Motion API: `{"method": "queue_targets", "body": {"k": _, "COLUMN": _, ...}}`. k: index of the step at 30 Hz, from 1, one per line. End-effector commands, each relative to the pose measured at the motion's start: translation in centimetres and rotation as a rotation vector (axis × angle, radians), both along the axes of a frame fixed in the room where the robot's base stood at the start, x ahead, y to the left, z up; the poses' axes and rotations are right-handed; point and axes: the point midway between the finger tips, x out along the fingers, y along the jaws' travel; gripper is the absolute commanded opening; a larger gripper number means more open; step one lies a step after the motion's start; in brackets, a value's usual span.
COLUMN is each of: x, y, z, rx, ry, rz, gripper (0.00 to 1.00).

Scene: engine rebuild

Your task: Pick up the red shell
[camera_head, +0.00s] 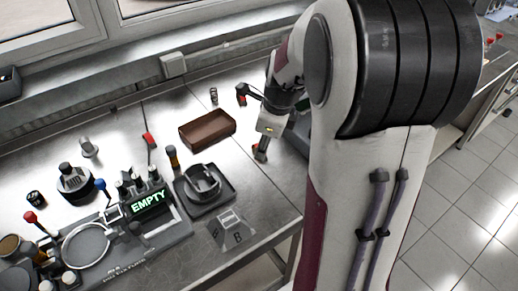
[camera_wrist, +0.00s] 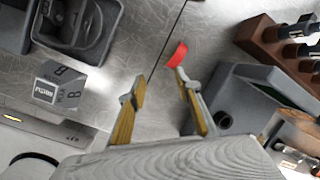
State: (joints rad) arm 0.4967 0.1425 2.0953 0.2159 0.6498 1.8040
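A small curved red shell (camera_wrist: 177,54) stands on the metal bench in the wrist view, just beyond the tip of the right-hand finger. My gripper (camera_wrist: 160,78) is open, with a clear gap between its yellow-padded fingers and nothing held. The shell lies ahead of the fingers, not between them; whether it touches the right fingertip I cannot tell. In the head view my gripper (camera_head: 261,152) points down near the bench, right of the brown tray. A small red patch (camera_head: 255,148) shows beside its fingertips, mostly hidden by them.
A brown tray (camera_head: 208,129) lies left of my gripper. A dark fixture with a round ring (camera_head: 203,187) and a lettered block (camera_head: 232,232) stand nearer the front.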

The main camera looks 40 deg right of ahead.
Motion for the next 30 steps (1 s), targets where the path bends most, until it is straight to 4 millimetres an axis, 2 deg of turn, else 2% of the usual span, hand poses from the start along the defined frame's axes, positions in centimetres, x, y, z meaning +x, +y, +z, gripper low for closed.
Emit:
{"method": "queue_targets", "body": {"k": 9, "x": 2.2, "y": -1.0, "z": 1.0, "rx": 0.101, "ry": -0.065, "rz": -0.364, "gripper": 0.33}}
{"method": "queue_targets", "body": {"k": 18, "x": 3.2, "y": -1.5, "z": 1.6, "rx": 0.199, "ry": -0.109, "rz": -0.666, "gripper": 0.33}}
{"method": "queue_targets", "body": {"k": 24, "x": 3.3, "y": -1.5, "z": 1.6, "rx": 0.232, "ry": -0.114, "rz": -0.759, "gripper": 0.33}}
{"method": "queue_targets", "body": {"k": 30, "x": 3.3, "y": -1.5, "z": 1.6, "rx": 0.236, "ry": -0.114, "rz": -0.774, "gripper": 0.33}}
